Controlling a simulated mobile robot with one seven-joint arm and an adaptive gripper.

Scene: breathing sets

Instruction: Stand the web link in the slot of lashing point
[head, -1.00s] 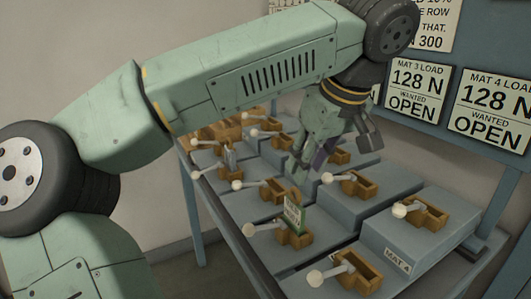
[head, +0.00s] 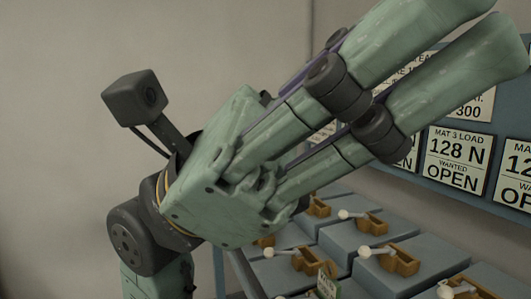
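My gripper (head: 488,28) fills the middle of the head view, raised close to the camera, with its long green fingers pointing to the upper right. The fingertips run to the frame's upper right edge. Several brown blocks with slots and white-knobbed levers, which look like lashing points, sit on grey mats; one is the block at right (head: 403,263). A small green-edged card (head: 327,286) stands at the bottom edge, partly cut off. I cannot identify the web link.
A blue-grey back panel carries load signs, such as the Mat 3 sign (head: 457,163) reading 128 N, wanted open. The grey mats (head: 340,246) form stepped blocks at lower right. My gripper hides part of the mats and signs.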

